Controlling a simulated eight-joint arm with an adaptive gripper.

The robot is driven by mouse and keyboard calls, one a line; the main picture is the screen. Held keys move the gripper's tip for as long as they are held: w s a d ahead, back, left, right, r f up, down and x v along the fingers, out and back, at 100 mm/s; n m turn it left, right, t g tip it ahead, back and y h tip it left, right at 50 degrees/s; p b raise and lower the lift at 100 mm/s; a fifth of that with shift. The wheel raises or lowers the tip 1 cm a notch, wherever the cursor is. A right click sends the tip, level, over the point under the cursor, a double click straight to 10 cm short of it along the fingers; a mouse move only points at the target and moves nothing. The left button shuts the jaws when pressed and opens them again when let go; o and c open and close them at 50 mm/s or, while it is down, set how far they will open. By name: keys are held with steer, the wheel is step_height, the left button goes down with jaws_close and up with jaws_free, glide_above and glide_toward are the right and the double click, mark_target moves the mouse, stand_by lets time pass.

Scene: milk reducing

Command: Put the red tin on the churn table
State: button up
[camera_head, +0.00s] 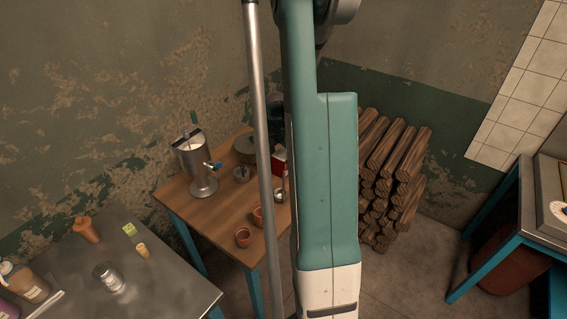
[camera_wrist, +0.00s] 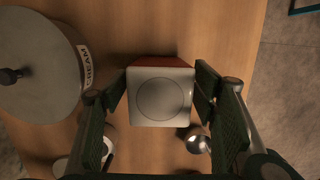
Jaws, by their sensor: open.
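The red tin (camera_head: 278,161) stands on the wooden churn table (camera_head: 226,222), partly hidden behind my arm in the head view. In the wrist view, I look down on its pale square lid with a round ring (camera_wrist: 160,97), and a strip of its red side (camera_wrist: 160,61) shows at the far edge. My gripper (camera_wrist: 165,98) is open, with one dark ridged finger on each side of the tin. Gaps are hard to judge, and I cannot tell whether either finger touches it.
A lidded pot labelled CREAM (camera_wrist: 38,62) stands close left of the tin. A metal ladle or cup (camera_wrist: 196,141) is near the right finger. Stacked logs (camera_head: 393,170) stand behind.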

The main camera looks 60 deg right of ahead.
steer(key=shift+a+r+p, duration=0.2)
steer(key=shift+a+r, duration=0.05)
steer(key=shift+r, duration=1.3)
steer(key=shift+a+r+p, duration=0.2)
steer(key=shift+a+r, duration=0.05)
steer(key=shift+r, duration=1.35)
steer(key=shift+a+r+p, duration=0.2)
steer(key=shift+a+r, duration=0.05)
steer(key=shift+r, duration=1.3)
steer(key=shift+w+a+r, duration=0.1)
steer(key=shift+a+r, duration=0.05)
steer(key=shift+a, duration=0.05)
steer(key=w+a+r+m+t, duration=0.1)
steer(key=a+r+m, duration=0.3)
steer(key=a, duration=0.6)
steer(key=w+a+r+m+t, duration=0.1)
steer(key=a+r+m, duration=0.1)
steer(key=a+r, duration=0.6)
steer(key=w+a+r+m+t, duration=0.1)
steer(key=a+r+m+t, duration=0.15)
steer(key=a, duration=0.95)
steer(key=s+a+r+m+t+y, duration=0.1)
steer(key=s+a+m, duration=0.3)
steer(key=a, duration=0.7)
steer(key=s+a+r+m+t, duration=0.1)
steer(key=s+a+m, duration=0.4)
steer(key=a, duration=0.7)
steer(key=shift+s+a+r+t+y, duration=0.3)
steer(key=shift+s+r+t+y, duration=0.15)
steer(key=shift+s, duration=0.75)
